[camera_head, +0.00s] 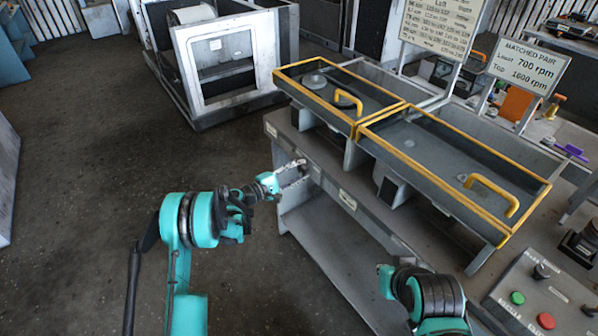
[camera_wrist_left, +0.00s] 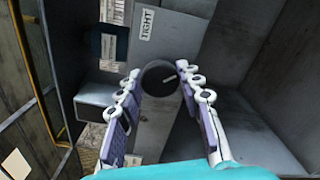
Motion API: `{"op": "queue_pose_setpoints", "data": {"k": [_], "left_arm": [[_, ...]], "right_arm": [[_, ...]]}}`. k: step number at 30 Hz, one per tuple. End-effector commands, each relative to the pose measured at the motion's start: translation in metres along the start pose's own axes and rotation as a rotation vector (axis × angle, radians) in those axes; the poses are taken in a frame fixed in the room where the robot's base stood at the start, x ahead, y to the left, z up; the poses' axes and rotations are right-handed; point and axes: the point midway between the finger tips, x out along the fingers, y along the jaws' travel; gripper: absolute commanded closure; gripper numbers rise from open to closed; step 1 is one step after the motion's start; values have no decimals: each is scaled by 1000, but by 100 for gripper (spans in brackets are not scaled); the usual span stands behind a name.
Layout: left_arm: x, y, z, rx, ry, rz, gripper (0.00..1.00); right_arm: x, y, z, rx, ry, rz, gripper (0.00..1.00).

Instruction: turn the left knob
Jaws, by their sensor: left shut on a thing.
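In the left wrist view a dark round knob (camera_wrist_left: 161,78) with a white pointer mark sits on the grey front of the bench. My left gripper (camera_wrist_left: 165,90) has its two fingers on either side of this knob and is shut on it. In the head view my left gripper (camera_head: 292,172) reaches the left end of the bench front, and the knob is hidden there by the gripper. My right arm (camera_head: 430,295) shows at the lower right, but its gripper is not visible.
Two yellow-framed trays (camera_head: 335,92) with handles lie on the bench (camera_head: 345,165). A panel (camera_head: 545,285) with green and red buttons and a small knob stands at right. Signs (camera_head: 528,66) rise behind. A white-framed machine (camera_head: 225,65) stands at the back left. The floor at left is clear.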

Motion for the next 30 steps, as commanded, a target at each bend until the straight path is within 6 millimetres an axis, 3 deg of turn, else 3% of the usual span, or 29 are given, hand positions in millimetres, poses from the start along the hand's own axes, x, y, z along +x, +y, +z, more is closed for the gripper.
{"op": "queue_pose_setpoints", "data": {"k": [17, 18, 19, 30], "left_arm": [[0, 0, 0, -28, 1, -1, 93], [0, 0, 0, -28, 1, -1, 54], [0, 0, 0, -28, 1, -1, 46], [-3, 0, 0, -28, 1, 0, 43]], "right_arm": [[0, 0, 0, 0, 0, 0, 100], [0, 0, 0, 0, 0, 0, 100], [0, 0, 0, 0, 0, 0, 100], [0, 0, 0, 0, 0, 0, 100]]}}
